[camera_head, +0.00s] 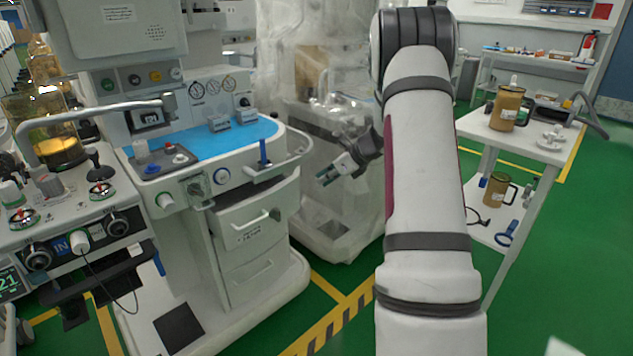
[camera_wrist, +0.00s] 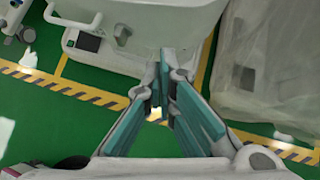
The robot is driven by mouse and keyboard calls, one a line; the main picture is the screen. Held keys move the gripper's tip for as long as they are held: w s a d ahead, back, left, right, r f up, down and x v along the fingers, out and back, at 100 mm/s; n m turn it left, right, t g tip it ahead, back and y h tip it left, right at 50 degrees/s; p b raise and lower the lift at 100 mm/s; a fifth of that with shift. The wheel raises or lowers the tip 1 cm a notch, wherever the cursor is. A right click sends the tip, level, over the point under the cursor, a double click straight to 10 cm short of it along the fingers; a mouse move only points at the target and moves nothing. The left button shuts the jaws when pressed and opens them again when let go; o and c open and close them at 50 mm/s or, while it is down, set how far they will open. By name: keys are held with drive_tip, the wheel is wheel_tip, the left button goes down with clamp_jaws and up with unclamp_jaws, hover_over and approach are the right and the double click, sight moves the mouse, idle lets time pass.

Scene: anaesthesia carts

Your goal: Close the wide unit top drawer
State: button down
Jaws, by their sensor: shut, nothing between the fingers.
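The wide white unit with a blue worktop (camera_head: 232,141) stands left of centre in the head view. Its top drawer (camera_head: 248,226) has a white front with a pull handle and a small label. This front seems to stand out from the body, with a dark gap above it. The lower drawer (camera_head: 250,276) looks flush. My gripper (camera_head: 326,177) is to the right of the top drawer, apart from it, with its fingers shut and empty. In the wrist view my gripper (camera_wrist: 160,82) shows its teal fingers converging above the floor.
A plastic-covered unit (camera_head: 325,215) stands behind my gripper. A white side table (camera_head: 480,130) with brown jugs is at the right. A monitor cart (camera_head: 75,215) stands at the left. Green floor (camera_head: 345,275) with yellow stripes is clear in front.

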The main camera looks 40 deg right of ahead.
drive_tip(key=shift+s+a+b, duration=0.55)
drive_tip(key=shift+a+b, duration=0.05)
drive_tip(key=shift+b, duration=1.55)
drive_tip(key=b, duration=0.3)
approach(284, 197)
wheel_tip(284, 197, down, 3)
drive_tip(key=s, duration=0.1)
drive_tip(key=shift+w+a+f+b, duration=0.1)
drive_tip(key=shift+w+a+b, duration=0.1)
drive_tip(key=shift+w, duration=0.5)
drive_tip(key=shift+w+a+b, duration=0.15)
drive_tip(key=shift+w+a, duration=0.05)
drive_tip(key=shift+w, duration=0.5)
drive_tip(key=shift+w+a+f+b, duration=0.1)
drive_tip(key=shift+w+a+b, duration=0.1)
drive_tip(key=shift+w, duration=0.45)
drive_tip(key=shift+r, duration=0.1)
